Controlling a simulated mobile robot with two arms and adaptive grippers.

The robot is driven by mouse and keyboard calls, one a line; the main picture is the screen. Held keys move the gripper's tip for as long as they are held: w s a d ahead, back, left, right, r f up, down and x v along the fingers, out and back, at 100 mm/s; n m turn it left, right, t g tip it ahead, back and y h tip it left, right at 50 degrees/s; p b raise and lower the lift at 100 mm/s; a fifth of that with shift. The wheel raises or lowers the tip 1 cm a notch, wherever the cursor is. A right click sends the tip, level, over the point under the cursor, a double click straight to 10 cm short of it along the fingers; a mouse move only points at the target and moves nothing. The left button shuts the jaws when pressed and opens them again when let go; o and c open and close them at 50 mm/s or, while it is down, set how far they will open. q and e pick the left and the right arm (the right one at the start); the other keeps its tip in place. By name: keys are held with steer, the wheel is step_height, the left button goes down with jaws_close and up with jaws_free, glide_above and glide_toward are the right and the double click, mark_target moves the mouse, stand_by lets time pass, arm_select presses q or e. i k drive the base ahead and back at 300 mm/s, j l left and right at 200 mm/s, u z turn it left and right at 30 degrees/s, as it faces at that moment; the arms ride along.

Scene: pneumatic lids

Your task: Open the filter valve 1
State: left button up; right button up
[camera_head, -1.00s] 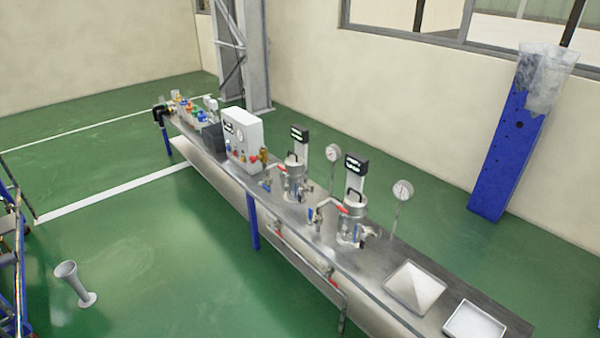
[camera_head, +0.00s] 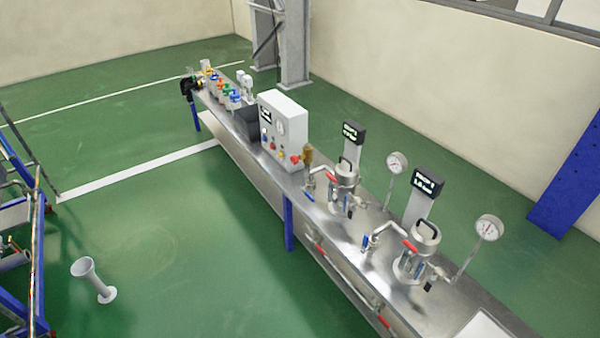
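Two steel filter vessels stand on the long steel bench in the head view: a nearer one (camera_head: 416,258) and a farther one (camera_head: 343,190). Each has a pipe with a red-handled valve beside its top; the nearer red handle (camera_head: 410,246) and the farther red handle (camera_head: 331,176) both show. A blue-handled valve (camera_head: 366,241) sits on the nearer pipe, and another blue handle (camera_head: 308,196) is by the farther one. Display labels are too small to read, so I cannot tell which valve is number 1. Neither of my grippers is in view.
The steel bench (camera_head: 375,275) runs diagonally from back left to front right. A white control box (camera_head: 284,125) and two gauges (camera_head: 397,163) stand on it. Green floor (camera_head: 190,250) in front is clear except for a grey funnel-shaped stand (camera_head: 93,279); a blue ladder-like frame (camera_head: 38,260) is at left.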

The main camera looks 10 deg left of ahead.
mark_target(309, 196)
steer(key=i+j, duration=0.35)
steer(key=i, duration=0.2)
steer(key=i+j, duration=0.35)
steer(key=i, duration=0.2)
